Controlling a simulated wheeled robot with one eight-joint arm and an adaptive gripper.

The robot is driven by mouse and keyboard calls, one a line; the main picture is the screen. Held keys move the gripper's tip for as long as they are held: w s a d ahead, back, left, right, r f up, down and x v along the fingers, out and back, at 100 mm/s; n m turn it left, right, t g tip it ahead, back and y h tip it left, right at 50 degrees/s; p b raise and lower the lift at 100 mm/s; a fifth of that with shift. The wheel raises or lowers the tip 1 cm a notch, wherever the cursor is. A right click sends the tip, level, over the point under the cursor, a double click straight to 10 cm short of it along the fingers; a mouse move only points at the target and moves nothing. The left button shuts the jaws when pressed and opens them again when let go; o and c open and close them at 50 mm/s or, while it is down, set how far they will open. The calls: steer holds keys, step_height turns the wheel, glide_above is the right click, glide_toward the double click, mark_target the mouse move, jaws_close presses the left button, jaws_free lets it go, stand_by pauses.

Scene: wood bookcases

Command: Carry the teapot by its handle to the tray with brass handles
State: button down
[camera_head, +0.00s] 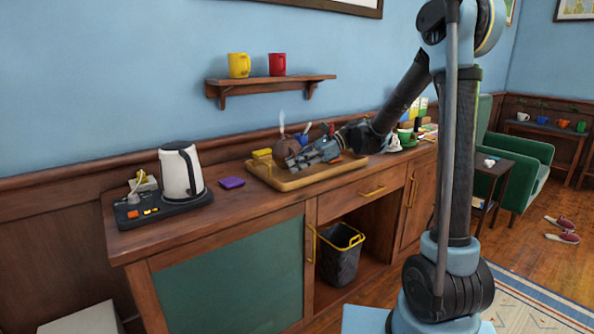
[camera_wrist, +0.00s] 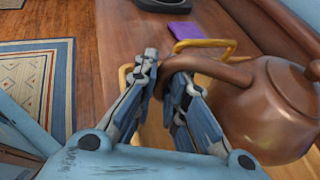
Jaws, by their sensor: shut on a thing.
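The brown teapot (camera_head: 286,148) shows in the head view behind my gripper (camera_head: 297,159), over the wooden tray (camera_head: 292,186). In the wrist view the teapot (camera_wrist: 270,110) is large at the right, with its lid towards the right edge. Its curved handle (camera_wrist: 208,67) runs left between the fingers of my gripper (camera_wrist: 166,73), which is shut on it. A brass handle (camera_wrist: 205,43) of the tray shows just beyond the teapot's handle. Whether the teapot's base touches the tray is hidden.
A white kettle (camera_head: 181,171) stands on a dark base at the cabinet's left. A purple item (camera_head: 231,182) lies between it and the tray. Green cups (camera_head: 405,136) stand to the right. A shelf (camera_head: 270,82) with two mugs hangs above.

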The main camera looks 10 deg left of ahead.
steer(key=shift+f, duration=0.85)
steer(key=c, duration=1.9)
jaws_free()
steer(key=shift+s, duration=0.1)
